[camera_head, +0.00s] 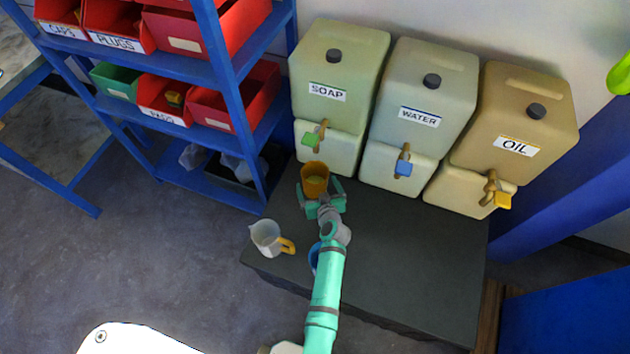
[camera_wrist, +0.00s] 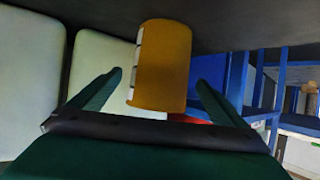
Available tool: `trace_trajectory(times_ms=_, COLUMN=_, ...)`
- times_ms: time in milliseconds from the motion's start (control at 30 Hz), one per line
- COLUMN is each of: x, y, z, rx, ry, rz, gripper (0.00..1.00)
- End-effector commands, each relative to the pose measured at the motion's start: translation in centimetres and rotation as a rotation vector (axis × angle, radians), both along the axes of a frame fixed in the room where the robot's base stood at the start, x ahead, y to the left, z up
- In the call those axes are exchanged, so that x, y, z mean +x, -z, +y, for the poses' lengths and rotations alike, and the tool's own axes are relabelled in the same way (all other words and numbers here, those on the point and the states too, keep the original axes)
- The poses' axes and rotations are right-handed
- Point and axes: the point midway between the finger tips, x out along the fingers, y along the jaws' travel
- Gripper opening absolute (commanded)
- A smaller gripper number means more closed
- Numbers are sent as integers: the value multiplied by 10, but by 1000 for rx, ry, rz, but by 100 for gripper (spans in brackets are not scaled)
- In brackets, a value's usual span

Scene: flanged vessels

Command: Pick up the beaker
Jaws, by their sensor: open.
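The beaker is an orange cup (camera_head: 315,178) with white scale marks, standing on the dark table's back left part, in front of the soap tank's tap. In the wrist view the beaker (camera_wrist: 163,65) sits between and slightly beyond the two spread fingertips (camera_wrist: 160,80), with a gap on each side. In the head view my gripper hides the beaker's lower part.
A clear pitcher (camera_head: 266,238) with an orange handle stands at the table's left edge. A blue cup (camera_head: 314,257) is partly hidden by my arm. Soap (camera_head: 340,65), water (camera_head: 432,80) and oil (camera_head: 525,105) tanks line the back. The table's right side (camera_head: 420,260) is clear.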

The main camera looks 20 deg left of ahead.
Motion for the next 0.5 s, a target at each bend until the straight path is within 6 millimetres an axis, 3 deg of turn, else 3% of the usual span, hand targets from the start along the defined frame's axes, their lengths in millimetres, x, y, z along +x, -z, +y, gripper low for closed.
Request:
trace_trajectory(times_ms=300, x=30, y=16, z=19, rx=1, ry=-2, rz=0, gripper=96)
trace_trajectory(times_ms=500, x=33, y=19, z=21, rx=0, ry=0, rz=0, gripper=96)
